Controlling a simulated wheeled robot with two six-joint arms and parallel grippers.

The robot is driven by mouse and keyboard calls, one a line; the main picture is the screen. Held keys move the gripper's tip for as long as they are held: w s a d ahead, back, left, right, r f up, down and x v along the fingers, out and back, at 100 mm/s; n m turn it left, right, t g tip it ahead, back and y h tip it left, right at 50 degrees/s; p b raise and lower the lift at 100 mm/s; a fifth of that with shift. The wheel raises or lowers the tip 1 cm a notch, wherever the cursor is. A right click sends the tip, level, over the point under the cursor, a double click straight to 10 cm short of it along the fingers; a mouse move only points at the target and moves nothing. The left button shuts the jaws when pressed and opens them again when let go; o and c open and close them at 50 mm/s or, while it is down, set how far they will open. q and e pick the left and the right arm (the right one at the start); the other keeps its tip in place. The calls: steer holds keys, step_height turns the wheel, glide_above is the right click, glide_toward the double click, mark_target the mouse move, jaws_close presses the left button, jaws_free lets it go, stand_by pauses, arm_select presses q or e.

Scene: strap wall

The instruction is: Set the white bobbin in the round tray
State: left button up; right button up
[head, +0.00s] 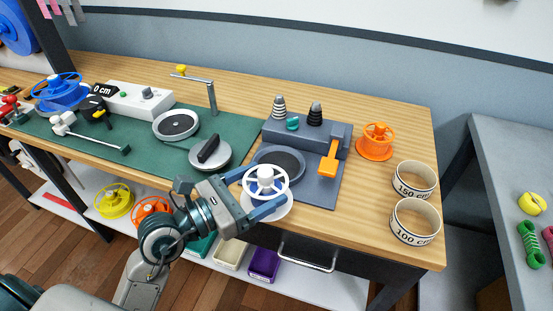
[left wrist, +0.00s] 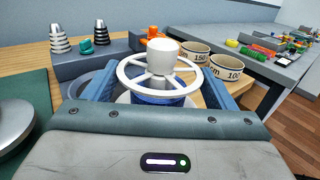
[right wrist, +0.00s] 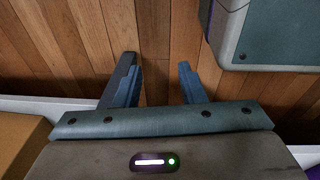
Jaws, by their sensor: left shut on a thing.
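The white bobbin (head: 266,171) has a spoked top rim and a rounded hub, with a lower white disc under it. My left gripper (head: 268,188) is shut on it, one finger on each side, and holds it upright at the bench's front edge. The left wrist view shows the bobbin (left wrist: 160,52) between the fingers, with blue below its rim. A dark round tray (head: 277,160) in the blue-grey fixture lies just behind the bobbin, partly hidden by it. My right gripper (right wrist: 158,82) is open and empty above the wooden floor, outside the head view.
An orange lever (head: 329,160) and striped cones (head: 279,107) stand on the fixture. An orange bobbin (head: 376,138) and two labelled rings (head: 414,222) are to the right. A black-handled round weight (head: 210,154) and a white-rimmed round dish (head: 176,124) sit on the green mat (head: 240,127).

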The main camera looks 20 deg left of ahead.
arm_select(q)
steer(key=shift+w+a+f+b, duration=0.1)
steer(key=shift+w+f+b, duration=0.05)
steer(key=shift+w+b, duration=0.6)
steer(key=w, duration=0.3)
steer(key=shift+a, duration=0.2)
steer(key=w, duration=0.6)
steer(key=w+a+f, duration=0.1)
steer(key=w, duration=0.1)
steer(key=shift+w+p, duration=0.3)
steer(key=shift+w, duration=0.35)
steer(key=f, duration=0.1)
steer(key=w+f, duration=0.1)
steer(key=shift+a+f, duration=0.1)
steer(key=shift+f, duration=0.3)
steer(key=shift+s+f, duration=0.1)
steer(key=shift+f, duration=0.2)
arm_select(e)
steer(key=w+r, duration=0.3)
steer(key=r, duration=0.1)
steer(key=shift+a, duration=0.3)
arm_select(q)
steer(key=shift+f, duration=0.2)
arm_select(e)
steer(key=shift+s+f, duration=0.1)
steer(key=shift+s, duration=0.1)
